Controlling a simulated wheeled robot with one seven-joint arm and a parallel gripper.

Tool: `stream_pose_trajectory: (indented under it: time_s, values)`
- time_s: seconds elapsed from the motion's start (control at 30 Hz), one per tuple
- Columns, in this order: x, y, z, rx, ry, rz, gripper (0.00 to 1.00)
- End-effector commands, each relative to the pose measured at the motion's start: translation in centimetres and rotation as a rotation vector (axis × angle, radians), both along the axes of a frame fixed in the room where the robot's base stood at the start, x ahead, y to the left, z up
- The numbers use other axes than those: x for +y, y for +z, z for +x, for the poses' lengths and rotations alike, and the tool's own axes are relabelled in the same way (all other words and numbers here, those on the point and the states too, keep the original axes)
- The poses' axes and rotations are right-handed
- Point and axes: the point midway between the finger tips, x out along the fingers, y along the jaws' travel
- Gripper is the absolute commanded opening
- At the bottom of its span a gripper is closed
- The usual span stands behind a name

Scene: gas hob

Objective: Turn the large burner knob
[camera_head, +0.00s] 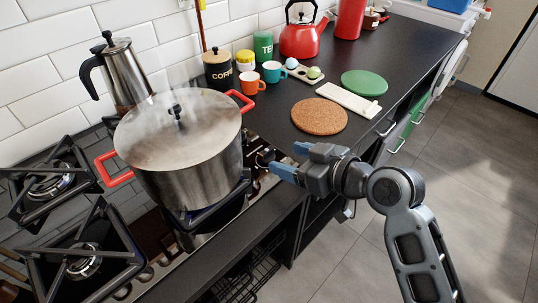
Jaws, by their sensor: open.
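The gas hob (150,225) runs along the left side of the counter, with a strip of knobs on its front right edge. A small dark knob (265,157) shows near the far end of that strip, just left of my gripper (283,158). I cannot tell whether it is the large burner knob. My gripper's two blue fingers are apart with nothing between them, and they point left towards this knob. Contact with the knob cannot be made out. Other knobs (146,274) show at the near end of the strip; the large pot hides part of the strip between.
A large steaming pot (195,165) with red handles stands on a burner, close left of my gripper. A steel moka pot (120,75) is behind it. A cork mat (319,116), cups and canisters occupy the counter beyond. The floor at right is clear.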

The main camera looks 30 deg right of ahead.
Motion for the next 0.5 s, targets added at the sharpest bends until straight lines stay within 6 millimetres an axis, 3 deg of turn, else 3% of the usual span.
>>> stream_pose_trajectory:
  time_s: [0.23, 0.5]
  values:
    - [1.2, -1.4, 3.4, 0.0, 0.001, -0.001, 0.68]
    - [1.7, -2.2, 5.0, 0.0, -0.001, 0.0, 0.68]
